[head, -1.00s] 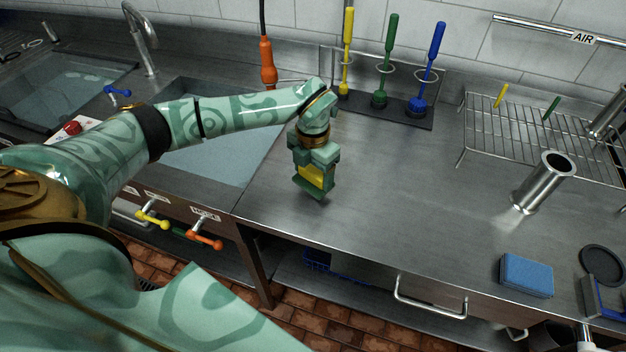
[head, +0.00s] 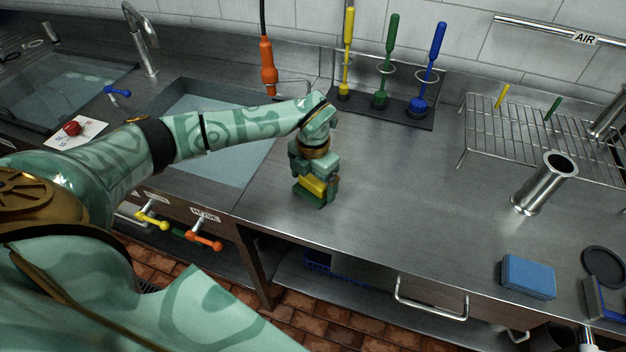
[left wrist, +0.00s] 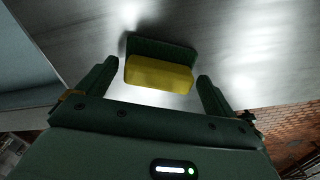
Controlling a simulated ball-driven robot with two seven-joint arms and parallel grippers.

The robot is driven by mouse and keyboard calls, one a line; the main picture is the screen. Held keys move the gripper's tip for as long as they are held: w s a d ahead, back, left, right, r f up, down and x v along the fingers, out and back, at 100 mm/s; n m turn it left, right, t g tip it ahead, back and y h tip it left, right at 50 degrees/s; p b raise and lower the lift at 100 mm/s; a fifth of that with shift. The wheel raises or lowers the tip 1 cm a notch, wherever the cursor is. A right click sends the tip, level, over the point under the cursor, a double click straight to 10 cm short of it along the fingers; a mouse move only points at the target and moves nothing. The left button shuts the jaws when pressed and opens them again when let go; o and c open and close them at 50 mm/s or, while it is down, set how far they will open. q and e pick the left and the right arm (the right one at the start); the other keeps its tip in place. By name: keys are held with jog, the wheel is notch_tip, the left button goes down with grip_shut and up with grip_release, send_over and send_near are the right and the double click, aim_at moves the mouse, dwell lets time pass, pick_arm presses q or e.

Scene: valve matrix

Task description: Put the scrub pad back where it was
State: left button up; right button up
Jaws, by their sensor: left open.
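The scrub pad, yellow with a dark green side, shows on the steel counter (head: 390,220) near its front left part, below my left gripper. In the left wrist view the pad (left wrist: 158,74) lies between the two open fingers, with a small gap to each side. My left gripper (head: 314,174) points down at the pad and is open. In the head view the fingers hide part of the pad (head: 309,197). My right gripper is not in view.
A sink (head: 215,160) lies left of the pad. A blue sponge (head: 528,277), a steel cylinder (head: 540,188) and a wire rack (head: 545,135) are to the right. Upright brushes (head: 385,75) stand at the back. The middle of the counter is clear.

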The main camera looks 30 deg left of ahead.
aim_at(313, 180)
pick_arm(q)
notch_tip(313, 180, up, 12)
jog(key=p, duration=0.1)
jog(key=shift+p, duration=0.3)
jog(key=shift+f, duration=0.15)
